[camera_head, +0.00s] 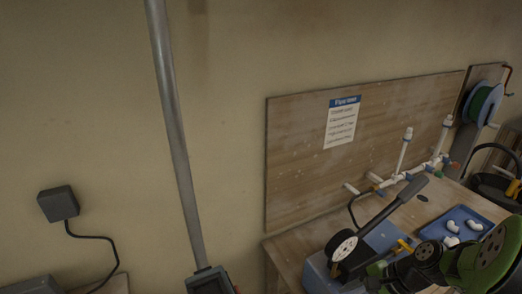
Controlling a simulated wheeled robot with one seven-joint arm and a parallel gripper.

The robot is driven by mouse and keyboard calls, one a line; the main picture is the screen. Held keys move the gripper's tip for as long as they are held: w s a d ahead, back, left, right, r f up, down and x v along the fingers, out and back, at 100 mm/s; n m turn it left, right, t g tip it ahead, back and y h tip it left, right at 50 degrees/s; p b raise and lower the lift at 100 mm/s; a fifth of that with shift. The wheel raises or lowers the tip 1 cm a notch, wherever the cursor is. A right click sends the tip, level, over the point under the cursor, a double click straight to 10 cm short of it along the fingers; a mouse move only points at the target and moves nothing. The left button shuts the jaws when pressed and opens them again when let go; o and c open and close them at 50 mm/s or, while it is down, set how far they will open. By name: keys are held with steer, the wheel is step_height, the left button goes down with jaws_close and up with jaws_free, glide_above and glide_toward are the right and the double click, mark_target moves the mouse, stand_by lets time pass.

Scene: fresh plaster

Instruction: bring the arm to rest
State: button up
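My gripper is not in view, so I cannot see its fingers or whether it holds anything. A green and black jointed shape with round, holed discs fills the lower right corner and is cut off by the frame. It looks like part of my arm, though I cannot be sure. It covers part of the workbench (284,248) and lies in front of a blue pump unit (316,277) with a white dial gauge (342,246) and a long dark lever (398,205).
A blue tray (437,232) with white fittings lies on the bench. White pipework (403,153) stands along the wooden backboard (300,150). A green hose reel (482,105) and a dark bucket (492,187) are at right. A grey pole (176,140) stands left of the bench.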

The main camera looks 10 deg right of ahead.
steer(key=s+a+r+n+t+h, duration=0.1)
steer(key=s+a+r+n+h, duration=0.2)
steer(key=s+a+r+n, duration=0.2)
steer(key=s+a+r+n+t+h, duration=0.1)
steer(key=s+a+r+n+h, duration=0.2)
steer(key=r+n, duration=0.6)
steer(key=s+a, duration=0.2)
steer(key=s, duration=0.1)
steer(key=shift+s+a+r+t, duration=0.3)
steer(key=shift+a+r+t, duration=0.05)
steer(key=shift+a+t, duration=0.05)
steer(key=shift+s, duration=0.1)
